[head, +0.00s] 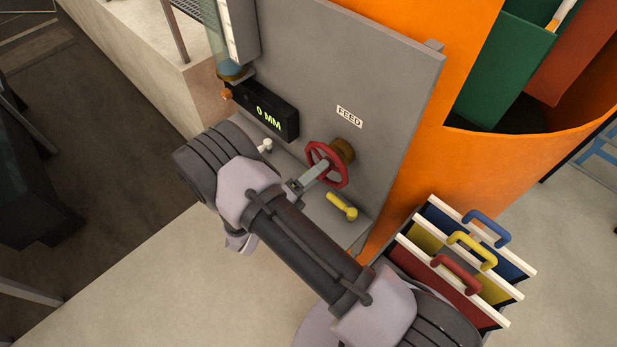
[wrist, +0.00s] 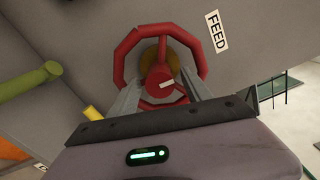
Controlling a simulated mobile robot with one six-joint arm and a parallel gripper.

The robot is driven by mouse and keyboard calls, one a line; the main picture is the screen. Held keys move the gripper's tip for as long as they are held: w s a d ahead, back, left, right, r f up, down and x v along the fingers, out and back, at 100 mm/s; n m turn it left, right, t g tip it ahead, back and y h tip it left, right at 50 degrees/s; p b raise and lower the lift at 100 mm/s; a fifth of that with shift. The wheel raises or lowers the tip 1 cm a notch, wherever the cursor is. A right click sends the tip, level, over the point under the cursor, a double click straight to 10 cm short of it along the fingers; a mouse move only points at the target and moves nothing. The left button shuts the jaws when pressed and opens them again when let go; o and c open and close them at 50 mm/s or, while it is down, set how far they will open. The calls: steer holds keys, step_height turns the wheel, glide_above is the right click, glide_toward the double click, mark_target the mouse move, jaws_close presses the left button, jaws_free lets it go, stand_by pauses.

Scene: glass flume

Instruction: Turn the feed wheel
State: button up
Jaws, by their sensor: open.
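The feed wheel (head: 342,178) is red and stands out from a grey panel on a brass-coloured boss, below a FEED label (head: 349,117). In the wrist view the wheel (wrist: 121,66) faces me, with a red hub (wrist: 160,80) bearing a pale mark at its centre. My gripper (head: 318,171) reaches the wheel from the lower left. In the wrist view my gripper (wrist: 164,90) is open, one finger on each side of the hub, both over the lower part of the wheel. Whether the fingers touch the wheel cannot be told; they hide parts of its lower rim.
A black display (head: 265,110) reads 0 MM. A yellow lever (head: 342,206) sits just below the wheel and a small white knob (head: 266,145) to its left. Coloured panels with handles (head: 465,260) stand at lower right. An orange housing (head: 440,165) lies right of the panel.

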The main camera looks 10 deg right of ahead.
steer(key=b+v, duration=0.1)
steer(key=v, duration=1.6)
steer(key=shift+a+b, duration=0.2)
steer(key=shift+b, duration=0.1)
steer(key=shift+s, duration=0.15)
